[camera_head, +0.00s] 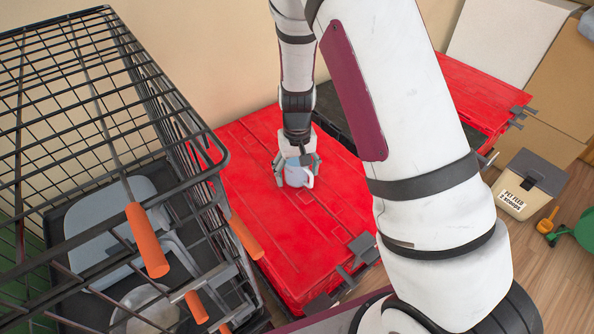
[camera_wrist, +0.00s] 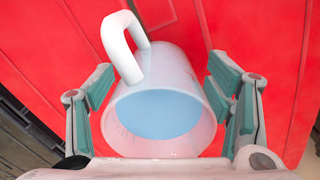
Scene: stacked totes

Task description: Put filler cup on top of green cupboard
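The cup (camera_head: 298,177) is pale lavender-white and stands on a red tote lid. In the wrist view the cup (camera_wrist: 122,128) faces me with its round mouth, blue inside, and its white handle points up and left. My gripper (camera_head: 296,164) is down around the cup, with its grey-green fingers on either side. In the wrist view my gripper (camera_wrist: 162,78) is spread wide, and a narrow strip of red shows between the fingertips and the cup. Contact lower down is unclear. I cannot make out the green cupboard for certain; only a sliver of green (camera_head: 8,258) shows behind the cage.
A black wire cage (camera_head: 115,75) with orange handles (camera_head: 147,240) stands close on the left, holding a grey-blue container (camera_head: 105,215). Red totes (camera_head: 240,190) fill the middle. A pet feed bin (camera_head: 520,190) and a green watering can (camera_head: 585,230) are at right.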

